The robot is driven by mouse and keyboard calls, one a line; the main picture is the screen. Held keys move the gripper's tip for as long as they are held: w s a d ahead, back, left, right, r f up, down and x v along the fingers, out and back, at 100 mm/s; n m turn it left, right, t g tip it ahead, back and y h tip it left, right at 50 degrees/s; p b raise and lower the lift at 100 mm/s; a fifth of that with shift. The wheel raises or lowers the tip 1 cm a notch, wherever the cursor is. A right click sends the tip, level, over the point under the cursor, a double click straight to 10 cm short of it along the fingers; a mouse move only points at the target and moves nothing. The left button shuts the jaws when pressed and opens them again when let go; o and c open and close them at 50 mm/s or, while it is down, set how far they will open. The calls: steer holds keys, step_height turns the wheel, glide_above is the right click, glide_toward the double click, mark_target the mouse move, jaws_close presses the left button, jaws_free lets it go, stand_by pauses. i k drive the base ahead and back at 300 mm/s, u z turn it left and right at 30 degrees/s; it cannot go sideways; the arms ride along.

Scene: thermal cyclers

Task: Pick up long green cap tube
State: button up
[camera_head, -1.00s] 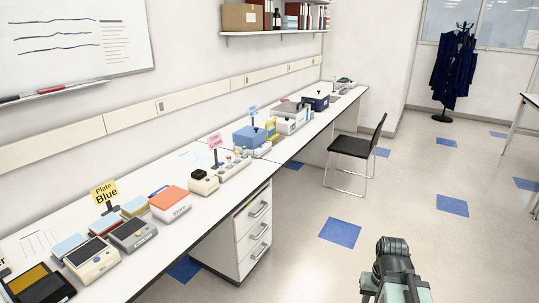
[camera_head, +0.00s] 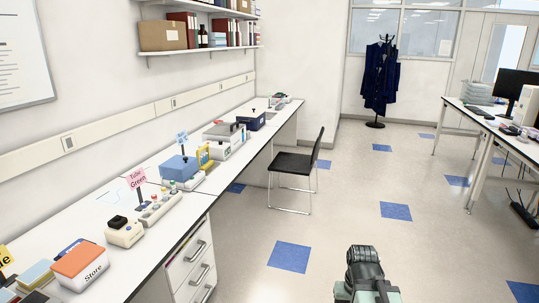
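A pink sign reading "Tube Green" (camera_head: 137,178) stands on the long bench at the left. Beside it is a pale tube rack (camera_head: 158,208) with several small capped tubes. Green and red caps show there, but they are too small to tell which tube is the long green cap one. Part of my arm (camera_head: 368,275) shows at the bottom edge, over the floor and well to the right of the bench. My gripper's fingers cannot be made out, so its opening is unclear.
The long white bench (camera_head: 112,228) carries an orange-topped "Store" box (camera_head: 79,265), a small cream device (camera_head: 124,232) and a blue-topped box (camera_head: 179,168). Drawers (camera_head: 190,266) stand under it. A black chair (camera_head: 297,168) stands by the bench. The central floor is clear.

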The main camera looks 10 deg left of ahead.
mark_target(172, 183)
steer(key=u, duration=0.05)
steer(key=i, duration=6)
steer(key=u, duration=5.45)
steer(key=i, duration=1)
steer(key=u, duration=0.05)
